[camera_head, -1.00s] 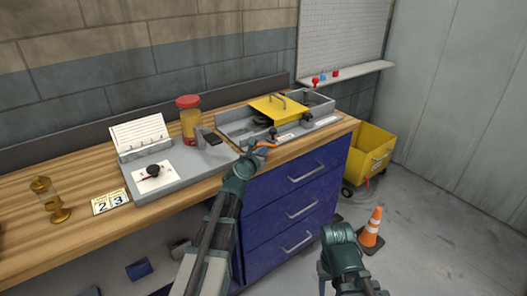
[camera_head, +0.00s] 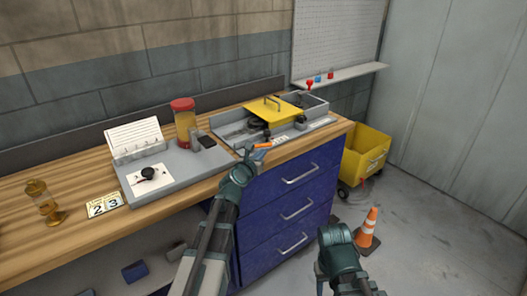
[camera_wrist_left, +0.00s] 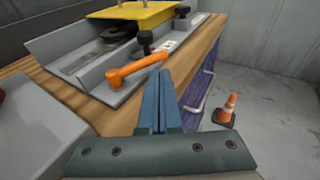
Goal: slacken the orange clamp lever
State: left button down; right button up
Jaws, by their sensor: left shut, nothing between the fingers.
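The orange clamp lever (camera_head: 262,146) sits at the front edge of the grey fixture on the bench. In the left wrist view the lever (camera_wrist_left: 138,66) slants up to the right, its round boss at the left end. My left gripper (camera_head: 249,153) is just in front of the lever. In the left wrist view its fingers (camera_wrist_left: 162,76) are together and empty, with their tips close to the lever's right end. Whether they touch it I cannot tell. My right arm (camera_head: 340,250) shows low at the right; its gripper is out of view.
The grey fixture (camera_wrist_left: 72,62) carries a yellow cover (camera_head: 272,109) and black knobs (camera_wrist_left: 145,40). A grey panel with a black knob (camera_head: 148,173) and a red-lidded jar (camera_head: 184,122) stand left. A yellow bin (camera_head: 367,158) and an orange cone (camera_head: 368,228) are on the floor at right.

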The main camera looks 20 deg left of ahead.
pick_arm(q)
jog(key=s+d+r+p, duration=0.2)
jog(key=s, duration=0.8)
jog(key=s+d+f+m+g+h+p, duration=0.2)
jog(key=s+d+f+m+g, duration=0.15)
jog(key=d+m, duration=0.55)
jog(key=s+d+f+m+g+h+p, duration=0.1)
jog(key=s+d+f+m+g+p, duration=0.15)
jog(key=s+d+m+g, duration=0.55)
jog(key=s+a+f+m+g+y+p, duration=0.1)
jog(key=s+m+g+y, duration=0.1)
jog(key=s+m, duration=0.4)
jog(key=s+a+f+m+g+y+p, duration=0.1)
jog(key=s+m+y, duration=0.3)
jog(key=m, duration=1.1)
jog(key=s+f+g+p, duration=0.1)
jog(key=s, duration=0.1)
jog(key=shift+s+a+f+m+g, duration=0.2)
jog(key=shift+s+f+m+g, duration=0.1)
jog(key=shift+s+g, duration=0.1)
